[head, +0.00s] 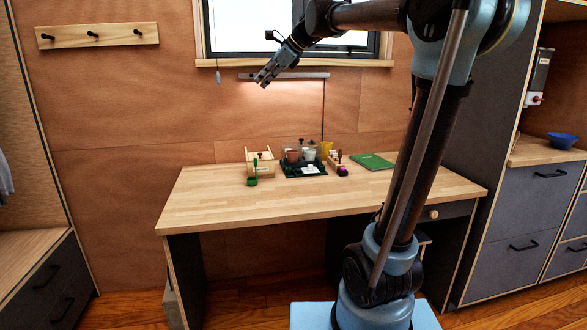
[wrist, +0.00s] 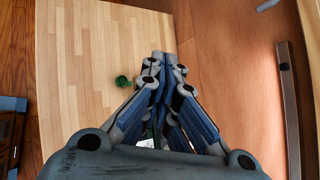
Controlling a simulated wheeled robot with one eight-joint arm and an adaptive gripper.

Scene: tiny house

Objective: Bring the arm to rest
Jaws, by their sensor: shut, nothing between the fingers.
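My arm (head: 425,130) rises on the right of the head view and bends over to the left at the top. My gripper (head: 262,82) hangs in the air in front of the window's lower edge, well above the desk, pointing down and left. In the wrist view my gripper (wrist: 163,58) has its fingers together with nothing between them. The wooden desk (head: 220,208) lies below it, apart from the gripper.
On the desk stand a wooden box (head: 260,162), a dark green tray (head: 292,172) with small pots, and a green book (head: 371,161). A green object (head: 252,182) lies near the box. A lamp bar (head: 300,76) is on the wall behind the gripper. The desk's left part is clear.

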